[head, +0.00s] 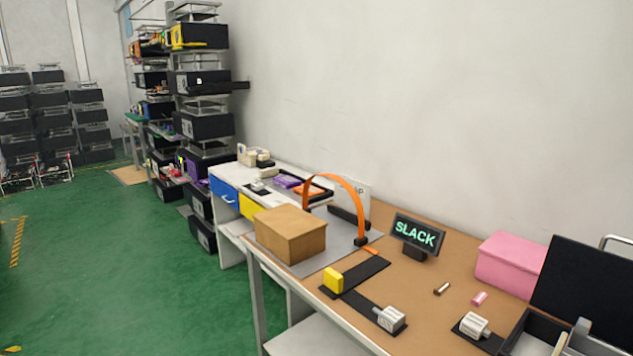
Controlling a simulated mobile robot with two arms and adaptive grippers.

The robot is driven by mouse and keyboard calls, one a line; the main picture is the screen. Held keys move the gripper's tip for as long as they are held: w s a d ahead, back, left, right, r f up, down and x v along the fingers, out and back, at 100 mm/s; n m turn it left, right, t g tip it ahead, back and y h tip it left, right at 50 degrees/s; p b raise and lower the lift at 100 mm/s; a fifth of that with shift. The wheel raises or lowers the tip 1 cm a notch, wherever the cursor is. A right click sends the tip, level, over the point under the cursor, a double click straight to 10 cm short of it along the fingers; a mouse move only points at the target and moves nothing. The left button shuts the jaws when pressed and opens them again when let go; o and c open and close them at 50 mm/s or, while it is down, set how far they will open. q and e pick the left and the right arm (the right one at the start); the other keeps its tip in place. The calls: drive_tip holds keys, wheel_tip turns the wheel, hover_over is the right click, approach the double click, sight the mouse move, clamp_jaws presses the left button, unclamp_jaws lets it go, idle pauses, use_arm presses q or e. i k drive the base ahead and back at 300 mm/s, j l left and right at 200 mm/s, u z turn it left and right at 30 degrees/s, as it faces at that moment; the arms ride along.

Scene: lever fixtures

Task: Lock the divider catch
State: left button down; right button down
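No part clearly identifiable as the divider catch shows. A dark open tray (519,333) with grey edges is cut off at the bottom right corner. A grey upright piece (579,338) stands at its right, also cut off; I cannot tell whether it is the divider or its catch. A white block fixture (474,325) on a black plate sits just left of the tray. A similar white block (391,318) sits at the end of a black strip, with a yellow block (333,280) near the strip's other part. Neither of my grippers is in view.
On the brown table (425,285) are a cardboard box (290,234) under an orange strap (345,184), a sign reading SLACK (417,234), a pink box (509,262) and small loose pieces. A black panel (585,290) stands behind the tray. Green floor is clear at left.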

sight(473, 326)
drive_tip(key=z, duration=1.35)
